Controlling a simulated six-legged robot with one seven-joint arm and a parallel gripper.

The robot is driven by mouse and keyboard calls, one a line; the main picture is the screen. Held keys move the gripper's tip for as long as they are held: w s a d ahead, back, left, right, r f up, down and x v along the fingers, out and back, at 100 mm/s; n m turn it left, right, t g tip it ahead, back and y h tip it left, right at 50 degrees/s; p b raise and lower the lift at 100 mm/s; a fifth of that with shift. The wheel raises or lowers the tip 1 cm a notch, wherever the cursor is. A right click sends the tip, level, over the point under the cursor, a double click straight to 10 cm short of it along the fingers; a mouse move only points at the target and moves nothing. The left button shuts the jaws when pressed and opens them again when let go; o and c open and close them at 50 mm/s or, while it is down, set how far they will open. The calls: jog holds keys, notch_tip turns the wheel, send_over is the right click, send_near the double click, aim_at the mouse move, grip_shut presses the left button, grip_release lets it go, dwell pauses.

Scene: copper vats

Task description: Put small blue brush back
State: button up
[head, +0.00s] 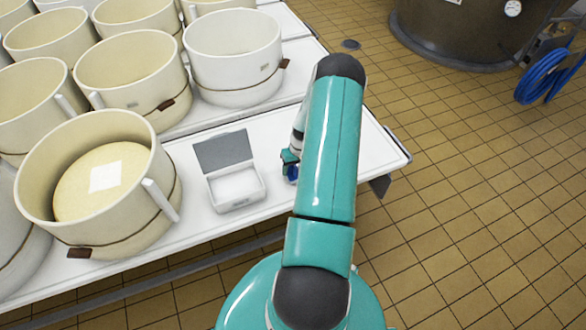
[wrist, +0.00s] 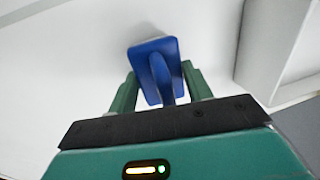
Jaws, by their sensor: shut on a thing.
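The small blue brush (wrist: 154,62) is between the two green fingers of my gripper (wrist: 158,88) in the wrist view. Its flat blue block points away from the gripper, and its handle runs back between the fingers. White surface shows behind it. In the head view my gripper (head: 290,166) is over the white table, just right of an open box, with a bit of the blue brush (head: 292,173) showing. My arm hides much of the gripper there. I cannot tell whether the brush touches the table.
The white box (head: 236,203) with a raised grey lid (head: 223,150) stands on the white table (head: 190,222); its inside looks empty. Several cream tubs, one in front (head: 168,198), fill the left. The table's right end is bare. A copper vat (head: 440,35) stands beyond the tiled floor.

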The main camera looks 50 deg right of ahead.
jog(key=shift+f, duration=0.1)
jog(key=o, duration=1)
notch_tip(320, 180, up, 12)
jog(key=s+d, duration=0.1)
jog(key=d, duration=0.1)
jog(key=w+a+r+n+h, duration=0.15)
jog(key=w+a+r, duration=0.25)
jog(key=a+r, duration=0.75)
jog(key=w+a+r+n+h, duration=0.15)
jog(key=w+a+r, duration=0.25)
jog(key=a+r, duration=0.8)
jog(key=s+a+r+n+t, duration=0.1)
jog(key=s+a+r, duration=0.3)
jog(key=a+r, duration=0.1)
jog(key=s+a+r+n+t, duration=0.1)
jog(key=s+a+r+t, duration=0.1)
jog(key=s+a+r, duration=0.3)
jog(key=s+a+r+n+t+y, duration=0.1)
jog(key=s+a+r, duration=0.4)
jog(key=a, duration=0.5)
jog(key=shift+s+a+r, duration=0.1)
jog(key=shift+s+r, duration=0.15)
jog(key=shift+r, duration=0.1)
